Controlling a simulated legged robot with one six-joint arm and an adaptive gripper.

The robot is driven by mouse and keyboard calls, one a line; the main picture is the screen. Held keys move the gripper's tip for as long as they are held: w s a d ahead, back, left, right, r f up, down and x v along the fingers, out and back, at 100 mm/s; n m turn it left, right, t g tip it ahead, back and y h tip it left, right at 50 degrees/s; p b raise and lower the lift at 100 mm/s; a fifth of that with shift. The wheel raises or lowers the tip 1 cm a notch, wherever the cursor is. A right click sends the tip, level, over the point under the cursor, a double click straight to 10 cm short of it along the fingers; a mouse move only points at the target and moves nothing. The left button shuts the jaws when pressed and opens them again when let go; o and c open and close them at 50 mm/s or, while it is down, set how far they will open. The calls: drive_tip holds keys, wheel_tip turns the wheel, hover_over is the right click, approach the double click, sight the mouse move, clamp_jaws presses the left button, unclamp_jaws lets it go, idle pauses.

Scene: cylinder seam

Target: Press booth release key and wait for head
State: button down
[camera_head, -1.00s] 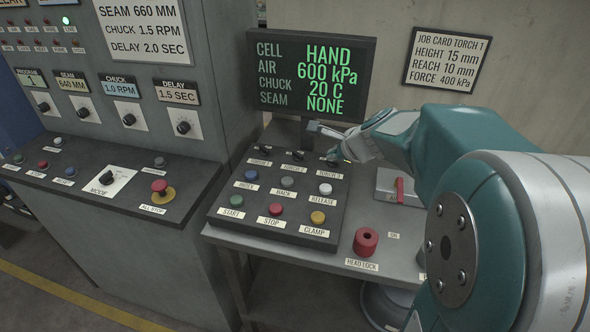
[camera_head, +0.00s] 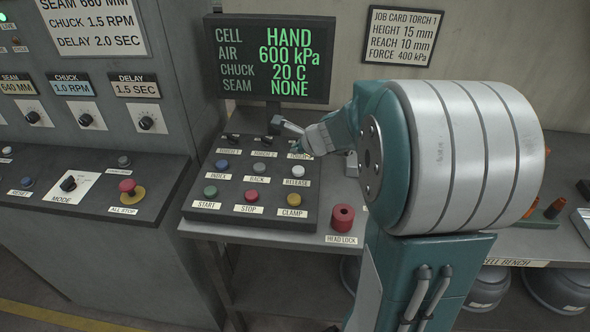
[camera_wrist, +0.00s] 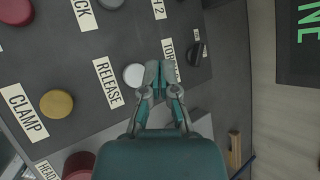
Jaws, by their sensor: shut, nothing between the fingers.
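The white RELEASE key (camera_head: 298,171) sits at the right of the sloped black button panel (camera_head: 228,222), above the yellow CLAMP button (camera_head: 294,199). In the wrist view, the white key (camera_wrist: 133,75) lies just left of my fingertips. My gripper (camera_head: 301,150) is shut and empty, over the panel's upper right by the third torch label. In the wrist view my gripper's teal fingers (camera_wrist: 158,66) are together, between the RELEASE key and the torch label. Their height above the panel is unclear. The screen (camera_head: 268,58) reads cell HAND, air 600 kPa, chuck 20 C, seam NONE.
A red HEAD LOCK knob (camera_head: 343,217) stands right of the panel. A red mushroom ALL STOP button (camera_head: 128,187) is on the left console. Blue, grey, green and red buttons share the black panel, with dark torch knobs (camera_head: 268,141) along its top.

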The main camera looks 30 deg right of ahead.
sight(300, 170)
drive_tip(key=f, duration=0.2)
drive_tip(key=d+f, duration=0.1)
drive_tip(key=f, duration=0.1)
drive_tip(key=shift+d, duration=0.2)
drive_tip(key=shift+f, duration=0.1)
drive_tip(key=shift+a, duration=0.45)
drive_tip(key=shift+d, duration=0.3)
drive_tip(key=shift+a, duration=0.15)
drive_tip(key=shift+f, duration=0.2)
drive_tip(key=shift+f, duration=0.2)
